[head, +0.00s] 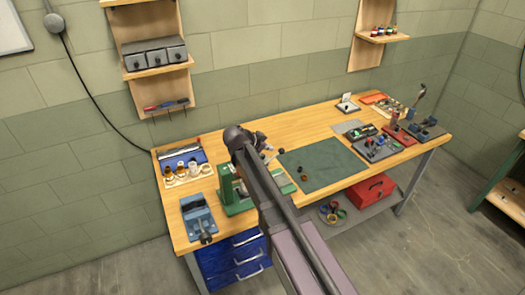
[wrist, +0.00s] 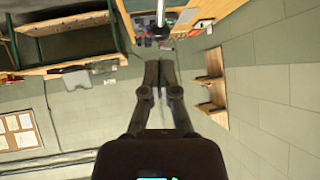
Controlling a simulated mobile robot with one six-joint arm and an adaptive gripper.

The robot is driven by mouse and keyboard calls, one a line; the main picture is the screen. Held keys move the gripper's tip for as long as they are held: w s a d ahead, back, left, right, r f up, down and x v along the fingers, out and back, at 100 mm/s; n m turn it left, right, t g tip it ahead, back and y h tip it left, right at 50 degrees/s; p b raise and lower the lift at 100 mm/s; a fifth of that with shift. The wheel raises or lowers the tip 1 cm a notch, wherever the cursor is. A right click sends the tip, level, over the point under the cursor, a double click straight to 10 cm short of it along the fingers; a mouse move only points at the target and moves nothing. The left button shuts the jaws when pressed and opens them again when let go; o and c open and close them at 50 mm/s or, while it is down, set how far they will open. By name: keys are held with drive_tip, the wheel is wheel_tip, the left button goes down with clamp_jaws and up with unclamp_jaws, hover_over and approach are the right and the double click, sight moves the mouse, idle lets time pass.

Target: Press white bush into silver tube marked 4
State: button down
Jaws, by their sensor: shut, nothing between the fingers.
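My gripper (wrist: 159,66) is shut and empty in the wrist view, its two fingers close together and pointing up the picture. In the head view my arm hides the gripper's fingers. Silver tubes (head: 180,149) appear to lie in a blue tray at the bench's back left; no number can be read. In front of it a pale rack holds several bushes in copper, brass and whitish tones. A whitish bush (head: 193,167) is among them, too small to make out well. A green press (head: 238,204) stands right of the rack, partly hidden by my arm.
A blue vise (head: 198,215) stands at the bench's front left. A dark green mat (head: 325,162) covers the middle, mostly bare, with small brown items. Trays of tools and parts (head: 377,147) crowd the right end. A red toolbox (head: 370,190) sits on the lower shelf.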

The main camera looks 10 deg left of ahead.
sight(280, 152)
drive_tip(key=shift+b+x, duration=1.45)
drive_tip(key=shift+x, duration=1.35)
drive_tip(key=shift+w+d+f+b, duration=0.2)
drive_tip(key=shift+d+f+b, duration=0.1)
drive_tip(key=shift+f+b, duration=0.2)
drive_tip(key=shift+d+r, duration=0.1)
drive_tip(key=shift+r, duration=0.05)
drive_tip(key=shift+s, duration=0.1)
